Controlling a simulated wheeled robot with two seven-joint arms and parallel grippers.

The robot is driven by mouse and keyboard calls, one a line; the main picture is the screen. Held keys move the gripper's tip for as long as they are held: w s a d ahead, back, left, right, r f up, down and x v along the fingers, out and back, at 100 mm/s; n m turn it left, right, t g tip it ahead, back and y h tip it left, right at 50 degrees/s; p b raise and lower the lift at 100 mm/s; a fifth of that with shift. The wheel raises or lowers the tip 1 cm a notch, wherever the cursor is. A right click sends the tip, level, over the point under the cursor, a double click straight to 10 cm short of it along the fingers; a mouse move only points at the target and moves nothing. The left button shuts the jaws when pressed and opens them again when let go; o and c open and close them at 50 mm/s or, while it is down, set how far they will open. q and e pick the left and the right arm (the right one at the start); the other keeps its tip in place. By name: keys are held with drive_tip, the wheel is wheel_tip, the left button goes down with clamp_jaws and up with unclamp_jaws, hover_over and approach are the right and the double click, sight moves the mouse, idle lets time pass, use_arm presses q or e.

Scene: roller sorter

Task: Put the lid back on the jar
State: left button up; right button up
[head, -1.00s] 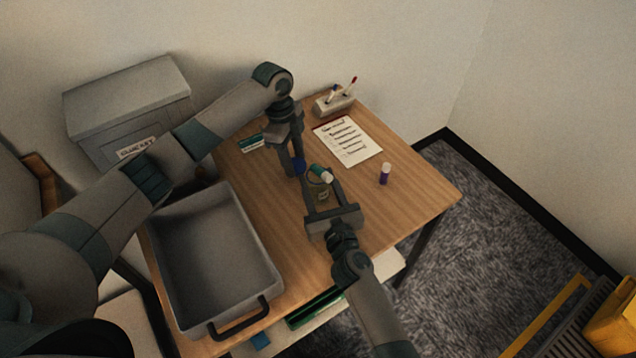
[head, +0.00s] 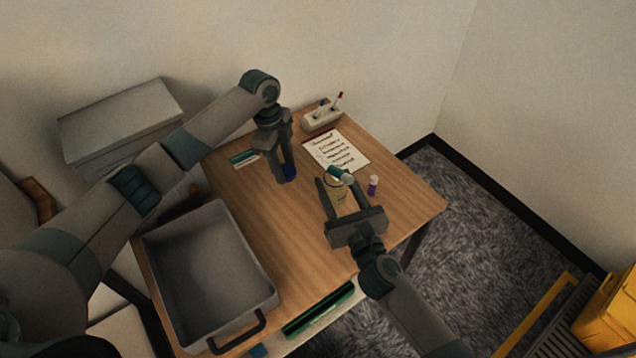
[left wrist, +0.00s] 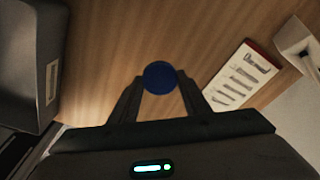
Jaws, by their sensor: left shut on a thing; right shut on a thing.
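The blue lid (head: 290,174) is held between the fingertips of my left gripper (head: 284,172), above the table. In the left wrist view the lid (left wrist: 160,77) is a round blue disc between both fingers. My right gripper (head: 337,184) is shut on the jar (head: 341,196), a pale body between its fingers. The jar is to the right of the lid, apart from it. A teal and white piece (head: 340,175) shows at the jar's far end; I cannot tell whether it is part of the jar.
A grey tray (head: 265,291) stands at the table's front left. A purple bottle with a white cap (head: 373,186) stands right of the jar. A printed sheet (head: 338,151) and a pen holder (head: 321,119) are at the back. The table (head: 411,203) is clear at the right.

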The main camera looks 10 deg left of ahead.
use_arm(q)
drive_tip(key=shift+r, duration=0.15)
use_arm(e)
drive_tip(key=d+r, duration=0.2)
drive_tip(key=d, duration=0.1)
drive_tip(key=s+d+r, duration=0.1)
drive_tip(key=shift+d, duration=0.4)
drive_tip(key=o, duration=0.4)
drive_tip(key=c, duration=0.8)
drive_tip(key=shift+o, duration=0.2)
